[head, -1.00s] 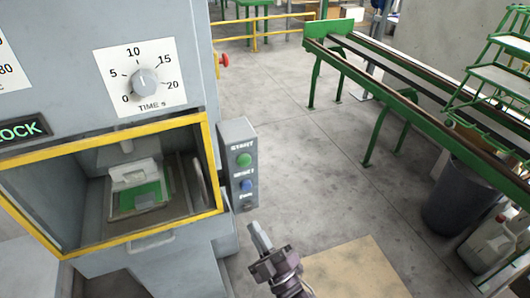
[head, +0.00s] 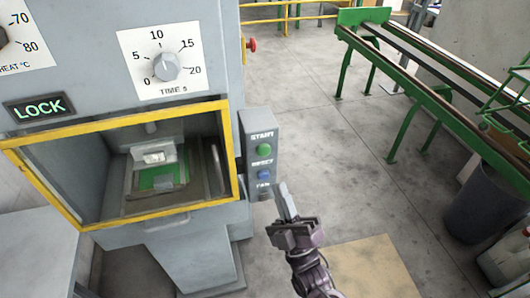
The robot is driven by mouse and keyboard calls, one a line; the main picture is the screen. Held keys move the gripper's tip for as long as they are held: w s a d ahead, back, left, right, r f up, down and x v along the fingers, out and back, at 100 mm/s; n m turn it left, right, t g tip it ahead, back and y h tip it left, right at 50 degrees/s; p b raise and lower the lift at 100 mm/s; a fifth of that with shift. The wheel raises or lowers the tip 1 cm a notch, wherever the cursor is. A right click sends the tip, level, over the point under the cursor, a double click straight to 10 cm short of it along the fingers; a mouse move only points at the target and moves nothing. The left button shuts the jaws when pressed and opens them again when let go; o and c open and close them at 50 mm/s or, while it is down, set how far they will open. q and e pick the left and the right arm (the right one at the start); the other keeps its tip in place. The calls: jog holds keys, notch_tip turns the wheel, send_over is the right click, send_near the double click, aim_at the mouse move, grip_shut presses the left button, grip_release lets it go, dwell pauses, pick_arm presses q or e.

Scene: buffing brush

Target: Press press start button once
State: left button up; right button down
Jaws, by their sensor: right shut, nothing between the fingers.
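The grey press fills the left of the head view, with a grey button box (head: 260,155) on the right side of its opening. The green button (head: 264,149) sits near the top of the box, under a label that appears to read START. A blue button (head: 263,174) is below it. My right gripper (head: 284,192) is shut and empty, its fingers pointing up, to the right of the box's lower part and lower in the picture than the green button. It appears apart from the box. My left gripper is out of view.
The yellow-framed press opening (head: 120,118) holds a green piece. A time dial (head: 167,67), a lit LOCK sign (head: 38,107) and a red knob (head: 251,44) are on the press. A green-legged conveyor (head: 420,85) and dark bin (head: 484,205) stand right.

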aim_at(264, 147)
jog(key=w+a+b, duration=0.2)
jog(key=w+b, duration=0.1)
jog(key=w, duration=0.4)
jog(key=shift+w+a, duration=0.2)
jog(key=shift+a, duration=0.05)
jog(key=shift+w, duration=0.15)
dwell(1.7)
jog(key=shift+w+a+b, duration=0.15)
jog(key=shift+w+b, duration=0.1)
jog(key=shift+b, duration=0.1)
jog(key=shift+w+a+b, duration=0.1)
jog(key=shift+w+b, duration=0.3)
jog(key=shift+w, duration=0.05)
dwell(0.7)
jog(key=shift+s, duration=0.15)
jog(key=shift+s+d+p, duration=0.3)
jog(key=shift+s+p, duration=0.15)
jog(key=shift+s, duration=0.4)
